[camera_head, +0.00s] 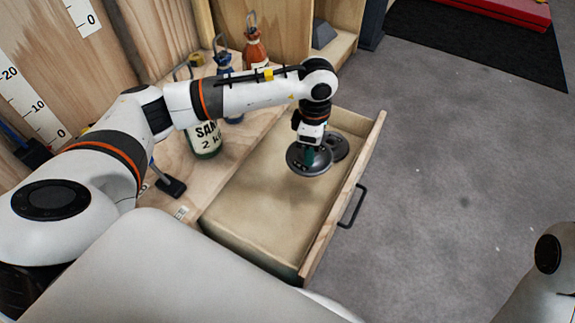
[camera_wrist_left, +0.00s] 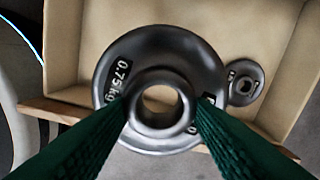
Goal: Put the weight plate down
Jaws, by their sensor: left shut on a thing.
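A dark grey round weight plate (camera_head: 300,165) marked 0.75 kg is in my left gripper (camera_head: 310,152), over the far end of the open drawer. In the left wrist view the green fingers (camera_wrist_left: 160,108) are on both sides of the raised hub of this plate (camera_wrist_left: 205,65). The held plate looks much larger there than a second dark plate (camera_wrist_left: 243,90), so it seems to be above the drawer floor. The second plate (camera_head: 340,141) lies in the drawer, partly hidden behind the held one. My right gripper is out of view.
The wooden drawer (camera_head: 345,190) is pulled out, with a dark handle (camera_head: 352,207) on its front; its near part is bare. Bottles stand left of it, including a green one (camera_head: 205,142) marked SAND, an orange one (camera_head: 255,50) and a blue one (camera_head: 222,62).

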